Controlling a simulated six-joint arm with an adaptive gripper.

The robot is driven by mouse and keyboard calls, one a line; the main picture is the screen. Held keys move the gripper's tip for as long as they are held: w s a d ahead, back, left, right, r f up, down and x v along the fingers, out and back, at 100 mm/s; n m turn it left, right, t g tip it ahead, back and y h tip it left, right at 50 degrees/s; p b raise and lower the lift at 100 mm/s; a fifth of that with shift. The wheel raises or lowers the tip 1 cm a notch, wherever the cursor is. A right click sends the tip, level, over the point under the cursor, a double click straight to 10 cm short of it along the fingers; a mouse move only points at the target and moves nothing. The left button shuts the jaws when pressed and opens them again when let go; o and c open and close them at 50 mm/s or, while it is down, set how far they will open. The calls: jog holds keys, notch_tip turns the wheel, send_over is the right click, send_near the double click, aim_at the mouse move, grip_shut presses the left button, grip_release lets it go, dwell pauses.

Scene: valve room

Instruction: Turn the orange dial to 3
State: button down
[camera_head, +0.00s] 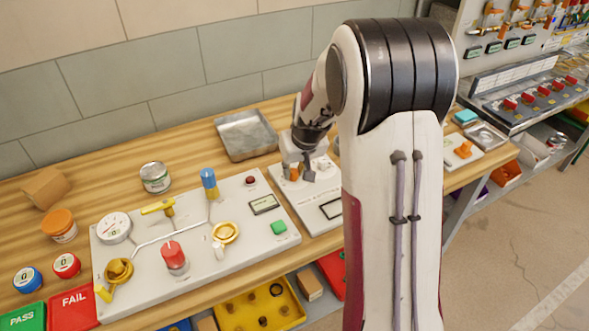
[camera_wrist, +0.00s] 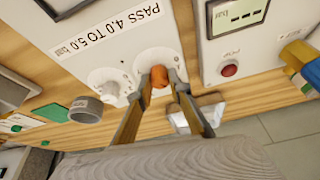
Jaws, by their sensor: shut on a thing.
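The orange dial (camera_wrist: 158,79) sits on a pale panel (camera_wrist: 85,40) in the wrist view. My gripper (camera_wrist: 161,85) is shut on it, with one finger on each side. In the head view my gripper (camera_head: 302,172) reaches down to the panel (camera_head: 318,207), and a bit of the orange dial (camera_head: 293,173) shows between the fingers. The dial's pointer and numbers cannot be read, so its setting is unclear.
A white knob (camera_wrist: 105,80) is beside the dial. A larger panel (camera_head: 140,262) with a red knob (camera_head: 173,254), gauge (camera_head: 115,228) and valves lies to the left. A metal tray (camera_head: 247,154) is behind. My arm hides part of the bench.

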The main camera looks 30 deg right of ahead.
jog(key=shift+a+m+g+h, duration=0.15)
jog(key=shift+m+h, duration=0.25)
jog(key=shift+m, duration=0.7)
jog(key=shift+a+m+g+h, duration=0.15)
jog(key=shift+m+h, duration=0.25)
jog(key=shift+m, duration=0.7)
jog(key=shift+d, duration=0.1)
jog(key=c, duration=1.9)
grip_release()
jog(key=shift+r, duration=0.1)
jog(key=v, duration=1.1)
jog(key=shift+s+r, duration=0.2)
jog(key=shift+r, duration=0.15)
